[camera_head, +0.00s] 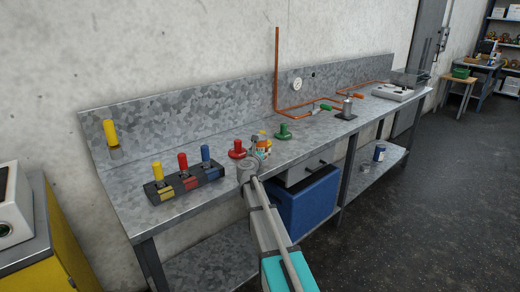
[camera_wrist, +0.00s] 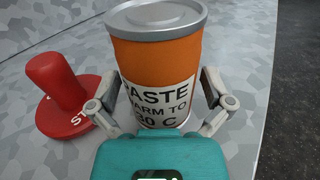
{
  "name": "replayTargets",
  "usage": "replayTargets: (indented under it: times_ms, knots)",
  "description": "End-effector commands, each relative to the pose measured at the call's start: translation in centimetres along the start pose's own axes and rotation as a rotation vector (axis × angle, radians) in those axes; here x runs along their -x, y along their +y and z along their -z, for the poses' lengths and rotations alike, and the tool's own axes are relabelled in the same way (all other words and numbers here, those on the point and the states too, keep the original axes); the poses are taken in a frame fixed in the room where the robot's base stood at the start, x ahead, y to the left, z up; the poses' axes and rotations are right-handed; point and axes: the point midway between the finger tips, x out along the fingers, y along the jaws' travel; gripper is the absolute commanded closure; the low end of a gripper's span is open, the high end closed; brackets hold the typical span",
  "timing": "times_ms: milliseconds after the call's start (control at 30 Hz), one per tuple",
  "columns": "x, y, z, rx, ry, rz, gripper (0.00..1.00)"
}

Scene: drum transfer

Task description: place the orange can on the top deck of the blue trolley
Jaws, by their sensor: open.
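The orange can (camera_wrist: 160,52) stands upright on the grey metal bench, with a grey lid and a white paste label. In the head view the can (camera_head: 263,153) is small and partly hidden by my arm. My gripper (camera_wrist: 160,88) is open, with one finger on each side of the can's lower half. I cannot tell whether the fingers touch it. I cannot make out the blue trolley for certain in either view.
A red mushroom-shaped piece (camera_wrist: 66,95) stands just left of the can. A green one (camera_head: 284,132) stands behind right. A block with yellow, red and blue handles (camera_head: 184,181) is to the left. Copper pipe (camera_head: 277,70) rises at the back. A blue box (camera_head: 305,205) sits under the bench (camera_head: 135,205).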

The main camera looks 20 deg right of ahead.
Motion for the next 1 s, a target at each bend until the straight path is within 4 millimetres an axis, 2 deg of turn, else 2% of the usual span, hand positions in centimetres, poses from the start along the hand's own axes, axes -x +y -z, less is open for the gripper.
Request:
replayTargets:
  times_ms: [133,667,1000]
  knots:
    - [-0.81,0.03,0.0,0.0,0.0,-0.001,0.0]
    - [-0.73,0.03,0.0,0.0,0.0,-0.001,0.0]
    - [-0.72,0.06,0.0,0.0,0.0,-0.001,0.61]
